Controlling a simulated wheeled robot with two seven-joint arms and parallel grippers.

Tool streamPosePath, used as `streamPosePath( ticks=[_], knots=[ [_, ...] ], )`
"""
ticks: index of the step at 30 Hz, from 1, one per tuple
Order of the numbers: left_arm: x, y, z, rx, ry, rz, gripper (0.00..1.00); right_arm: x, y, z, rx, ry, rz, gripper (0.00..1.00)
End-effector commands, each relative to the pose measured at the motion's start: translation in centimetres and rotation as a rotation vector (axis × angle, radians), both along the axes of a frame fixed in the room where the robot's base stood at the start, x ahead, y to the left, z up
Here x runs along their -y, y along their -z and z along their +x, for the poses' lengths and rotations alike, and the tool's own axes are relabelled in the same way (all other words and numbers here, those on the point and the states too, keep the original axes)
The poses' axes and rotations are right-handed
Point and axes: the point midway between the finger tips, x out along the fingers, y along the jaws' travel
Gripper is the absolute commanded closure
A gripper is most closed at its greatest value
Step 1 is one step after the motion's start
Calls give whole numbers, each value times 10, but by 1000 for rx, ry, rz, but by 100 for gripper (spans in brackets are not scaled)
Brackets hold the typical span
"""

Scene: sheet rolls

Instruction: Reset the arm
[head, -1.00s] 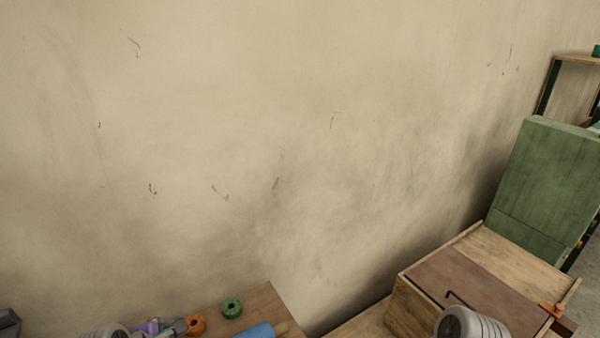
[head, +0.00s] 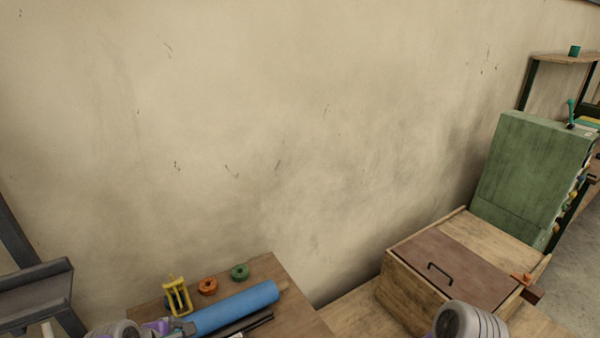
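Part of my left arm (head: 115,329) shows at the bottom edge in the head view, in front of the table with the blue roll. Part of my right arm (head: 466,320) shows at the bottom right, in front of the wooden box. I see no fingertips of either gripper, so what they do or hold is hidden below the frame.
A wooden table (head: 262,268) holds a blue roll (head: 235,306), a yellow tool (head: 177,296), an orange ring (head: 208,286) and a green ring (head: 240,272). A wooden box (head: 408,303) with a handled brown lid (head: 440,262) stands right, before a green cabinet (head: 525,175). A grey rack (head: 35,290) stands left.

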Motion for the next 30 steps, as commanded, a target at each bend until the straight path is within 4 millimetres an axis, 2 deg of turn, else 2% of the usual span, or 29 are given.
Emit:
streamPosePath(
  ticks=[1, 8, 11, 14, 18, 21, 24, 30],
  knots=[
    [5, 12, 2, -12, 39, 8, 0, 0, 0, 1, 3, 1, -1, 56],
    [28, 61, 9, -28, 252, 68, 0, 0, 1, 2, 4, 1, 0, 56],
    [42, 91, 9, -35, 376, 96, 0, 0, 0, 1, 2, 0, 0, 56],
    [62, 129, 4, -43, 542, 128, 0, 0, 0, 1, 3, 1, -1, 56],
    [94, 187, -14, -37, 808, 174, 0, 0, 1, 2, 3, 1, -1, 56],
    [115, 222, -33, -24, 987, 199, 0, 0, 1, 2, 3, 1, -1, 56],
    [133, 250, -53, -6, 1140, 218, 0, 0, 1, 1, 3, 0, -1, 56],
    [161, 290, -94, 32, 1395, 237, 0, 0, 1, 1, 3, 0, -1, 56]
  ],
)
